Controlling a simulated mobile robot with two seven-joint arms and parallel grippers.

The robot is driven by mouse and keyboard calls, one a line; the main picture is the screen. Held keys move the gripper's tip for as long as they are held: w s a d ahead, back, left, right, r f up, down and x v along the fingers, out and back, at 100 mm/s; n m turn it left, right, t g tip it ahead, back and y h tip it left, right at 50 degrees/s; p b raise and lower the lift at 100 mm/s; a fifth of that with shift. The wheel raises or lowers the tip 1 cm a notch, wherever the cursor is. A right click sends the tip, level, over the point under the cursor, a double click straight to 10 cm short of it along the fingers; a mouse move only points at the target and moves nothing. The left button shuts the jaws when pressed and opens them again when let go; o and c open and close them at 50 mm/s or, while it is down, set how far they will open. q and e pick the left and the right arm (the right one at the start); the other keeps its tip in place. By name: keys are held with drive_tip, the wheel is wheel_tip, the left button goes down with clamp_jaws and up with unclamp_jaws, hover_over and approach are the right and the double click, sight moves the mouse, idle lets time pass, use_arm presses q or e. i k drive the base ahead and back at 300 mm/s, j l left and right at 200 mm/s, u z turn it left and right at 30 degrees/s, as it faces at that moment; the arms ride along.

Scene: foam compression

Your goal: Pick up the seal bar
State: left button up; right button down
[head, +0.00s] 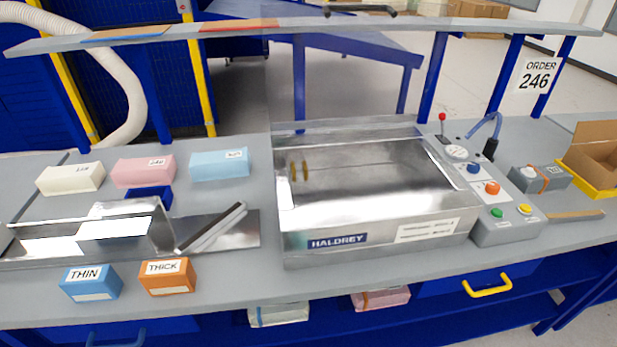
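Neither of my grippers is in view.
A metal chamber machine marked HALDREY (375,240) stands right of the bar, with a button panel (490,190) beside it. Blue THIN (91,283) and orange THICK (167,277) blocks sit in front. Foam blocks (143,171) stand behind. A shelf (350,27) spans above.

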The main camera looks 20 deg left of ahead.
sight(599, 214)
drive_tip(key=u, duration=0.25)
drive_tip(key=z, duration=1.25)
